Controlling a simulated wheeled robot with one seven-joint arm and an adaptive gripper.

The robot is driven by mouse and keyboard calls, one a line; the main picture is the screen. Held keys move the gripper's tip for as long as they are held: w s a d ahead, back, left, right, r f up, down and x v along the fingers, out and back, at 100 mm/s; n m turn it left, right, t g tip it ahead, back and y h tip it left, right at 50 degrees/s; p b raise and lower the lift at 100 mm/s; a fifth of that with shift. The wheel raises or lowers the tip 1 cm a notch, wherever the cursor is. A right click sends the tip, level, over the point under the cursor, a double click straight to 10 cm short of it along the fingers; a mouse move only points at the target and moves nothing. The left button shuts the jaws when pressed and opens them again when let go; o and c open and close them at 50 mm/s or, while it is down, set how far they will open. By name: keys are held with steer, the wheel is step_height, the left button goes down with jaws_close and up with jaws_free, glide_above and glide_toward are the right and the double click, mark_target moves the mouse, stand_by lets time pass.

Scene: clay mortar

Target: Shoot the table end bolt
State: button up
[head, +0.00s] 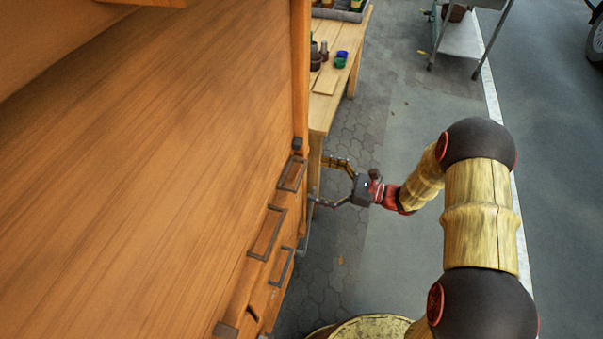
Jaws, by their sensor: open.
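My gripper (318,181) is in the head view, just right of the edge of a large orange-brown wooden body (150,160). Its two fingers are spread apart and point left towards that edge, with nothing seen between them. Three dark rectangular metal loops sit along the edge: an upper one (292,174), a middle one (267,234) and a lower, bluish one (281,266). I cannot tell which of these, if any, belongs to the table end bolt. The lower finger's tip is near a grey-blue metal part (308,228); whether they touch is unclear.
A wooden table (325,105) beyond the wooden body holds dark bottles (319,55), small blue and green cups (341,60) and a tray (340,13). A metal cart (462,38) stands at the far right. The paved ground (400,110) right of the table is mostly clear.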

mark_target(301, 174)
steer(key=shift+b+x, duration=0.65)
steer(key=shift+x, duration=2)
steer(key=c, duration=0.3)
steer(key=c, duration=1)
